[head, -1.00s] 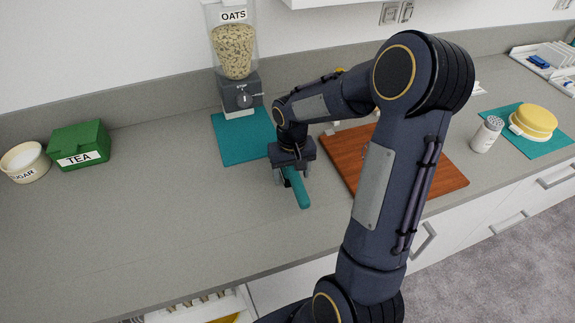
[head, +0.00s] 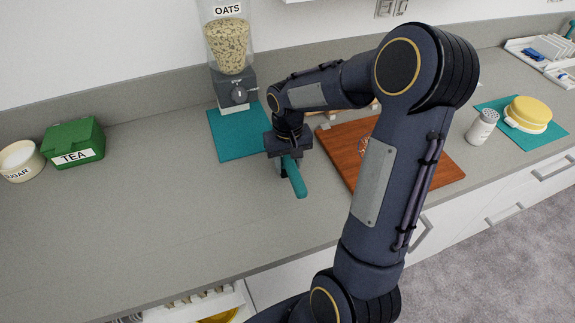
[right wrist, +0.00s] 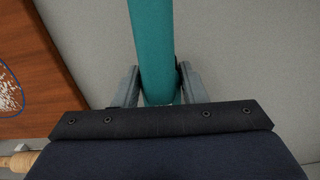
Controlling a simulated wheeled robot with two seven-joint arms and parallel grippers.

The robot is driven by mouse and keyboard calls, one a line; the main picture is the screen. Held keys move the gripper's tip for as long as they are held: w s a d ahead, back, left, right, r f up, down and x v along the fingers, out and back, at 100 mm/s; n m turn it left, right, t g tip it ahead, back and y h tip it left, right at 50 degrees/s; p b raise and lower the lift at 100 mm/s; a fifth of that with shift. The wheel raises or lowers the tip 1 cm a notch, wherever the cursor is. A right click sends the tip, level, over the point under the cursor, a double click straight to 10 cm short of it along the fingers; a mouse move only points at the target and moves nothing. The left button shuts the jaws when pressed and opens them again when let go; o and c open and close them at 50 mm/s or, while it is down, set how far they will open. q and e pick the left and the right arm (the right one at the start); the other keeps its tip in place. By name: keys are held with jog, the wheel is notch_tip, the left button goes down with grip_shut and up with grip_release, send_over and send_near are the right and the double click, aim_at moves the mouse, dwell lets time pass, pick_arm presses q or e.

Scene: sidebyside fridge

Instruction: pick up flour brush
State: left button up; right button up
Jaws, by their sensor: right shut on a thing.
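The flour brush (head: 297,180) shows as a teal handle between the fingers of my right gripper (head: 288,166), over the grey counter beside the wooden board. In the right wrist view the teal handle (right wrist: 153,50) runs up between the two fingers of the right gripper (right wrist: 155,88), which is shut on it. The brush's bristle end is hidden behind the gripper. I cannot tell whether the brush touches the counter. My left gripper is not in view.
A wooden board (head: 437,172) lies right of the gripper, partly behind my arm. A teal mat (head: 232,140) with an oats dispenser (head: 232,55) is behind. A green tea box (head: 73,142) and sugar bowl (head: 21,161) stand left. A shaker (head: 482,128) stands right.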

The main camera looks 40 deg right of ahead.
jog(key=s+a+r+b, duration=0.1)
jog(key=a+r+b, duration=0.1)
jog(key=a+r, duration=0.9)
jog(key=a, duration=0.3)
jog(key=shift+s, duration=0.35)
